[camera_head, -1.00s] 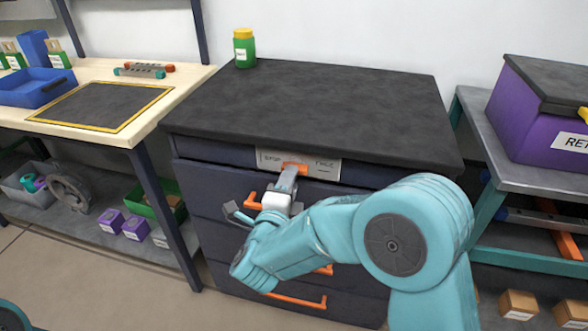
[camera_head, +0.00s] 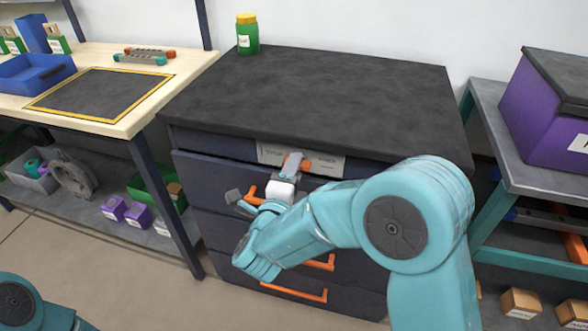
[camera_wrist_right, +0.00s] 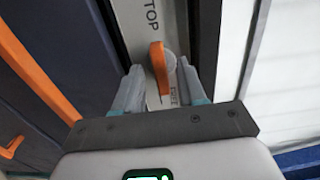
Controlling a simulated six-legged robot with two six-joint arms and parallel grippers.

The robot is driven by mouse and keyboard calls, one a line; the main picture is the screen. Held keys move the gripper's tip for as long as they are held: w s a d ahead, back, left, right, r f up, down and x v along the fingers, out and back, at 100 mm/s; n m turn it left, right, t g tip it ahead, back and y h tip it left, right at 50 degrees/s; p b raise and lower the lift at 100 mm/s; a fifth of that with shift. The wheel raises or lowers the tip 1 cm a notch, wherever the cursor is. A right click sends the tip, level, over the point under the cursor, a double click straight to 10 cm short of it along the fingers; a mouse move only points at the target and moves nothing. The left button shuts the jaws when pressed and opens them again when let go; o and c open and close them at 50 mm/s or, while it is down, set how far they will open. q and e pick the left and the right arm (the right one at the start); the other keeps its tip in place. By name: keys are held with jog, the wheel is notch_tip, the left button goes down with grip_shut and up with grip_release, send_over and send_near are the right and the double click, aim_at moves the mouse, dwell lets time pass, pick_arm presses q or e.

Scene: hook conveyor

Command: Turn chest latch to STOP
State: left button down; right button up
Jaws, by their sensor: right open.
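The chest (camera_head: 330,88) is a dark drawer cabinet with a black top and orange handles. Its orange latch (camera_head: 296,161) sits on a pale label plate (camera_head: 325,163) under the top's front edge. In the right wrist view the latch (camera_wrist_right: 157,68) has a grey round pivot, and the word ending in "TOP" stands above it; the word below is partly hidden. My right gripper (camera_head: 290,168) is open at the plate. In the wrist view its fingers (camera_wrist_right: 160,84) stand on either side of the latch, with gaps showing. My left gripper is out of view.
A green jar (camera_head: 247,35) stands at the chest top's back left. A wooden workbench (camera_head: 130,120) is on the left, and a shelf with a purple box (camera_head: 545,110) is on the right. Orange drawer handles (camera_head: 295,292) stick out below my right arm.

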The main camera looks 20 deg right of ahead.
jog(key=shift+s, duration=0.1)
grip_shut()
jog(key=shift+r, duration=0.1)
jog(key=n+p, duration=0.2)
jog(key=n, duration=0.6)
jog(key=n+p, duration=0.2)
jog(key=n, duration=0.7)
jog(key=shift+r+n, duration=0.2)
jog(key=shift+n, duration=0.1)
dwell(0.5)
grip_release()
jog(key=shift+f+n, duration=0.15)
jog(key=shift+n, duration=0.15)
